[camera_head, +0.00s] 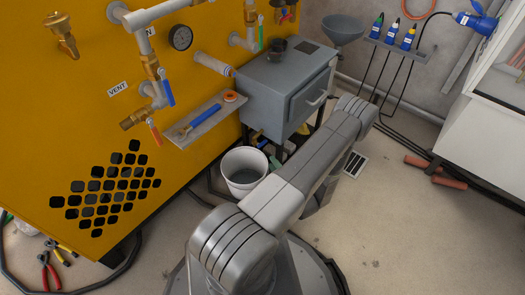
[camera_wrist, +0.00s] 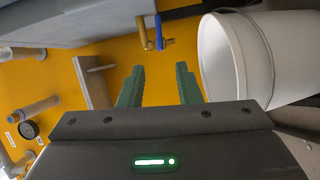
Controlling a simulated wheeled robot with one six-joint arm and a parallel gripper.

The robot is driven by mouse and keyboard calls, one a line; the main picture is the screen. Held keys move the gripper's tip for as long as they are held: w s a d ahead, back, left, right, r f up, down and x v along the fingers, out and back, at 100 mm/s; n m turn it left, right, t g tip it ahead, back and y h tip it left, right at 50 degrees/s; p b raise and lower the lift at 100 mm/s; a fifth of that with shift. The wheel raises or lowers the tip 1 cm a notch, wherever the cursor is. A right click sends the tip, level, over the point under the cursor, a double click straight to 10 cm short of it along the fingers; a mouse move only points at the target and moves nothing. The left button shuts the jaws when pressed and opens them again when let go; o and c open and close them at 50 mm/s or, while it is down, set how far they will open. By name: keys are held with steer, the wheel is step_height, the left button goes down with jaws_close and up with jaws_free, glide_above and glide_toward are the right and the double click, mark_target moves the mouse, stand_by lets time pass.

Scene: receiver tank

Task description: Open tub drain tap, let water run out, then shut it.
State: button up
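In the wrist view, my gripper (camera_wrist: 159,84) is open, its two green fingers apart with nothing between them. Beyond the fingertips, a small brass tap with a blue lever (camera_wrist: 159,30) stands near the white bucket (camera_wrist: 222,60); the fingers do not touch it. I cannot tell whether this tap is open or shut, and no water shows. In the head view, the white bucket (camera_head: 245,168) stands on the floor beside my arm, below the grey box-shaped tub (camera_head: 285,88).
The yellow panel (camera_head: 75,110) carries a brass valve with blue and red levers (camera_head: 155,100), a gauge (camera_head: 180,38) and a shelf (camera_head: 205,122). Pliers (camera_head: 50,270) lie at lower left. Red cylinders (camera_head: 430,170) lie at right. The floor at lower right is clear.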

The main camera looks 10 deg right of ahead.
mark_target(262, 144)
steer(key=b+x, duration=0.2)
steer(key=x, duration=0.7)
steer(key=shift+w, duration=0.25)
jaws_close()
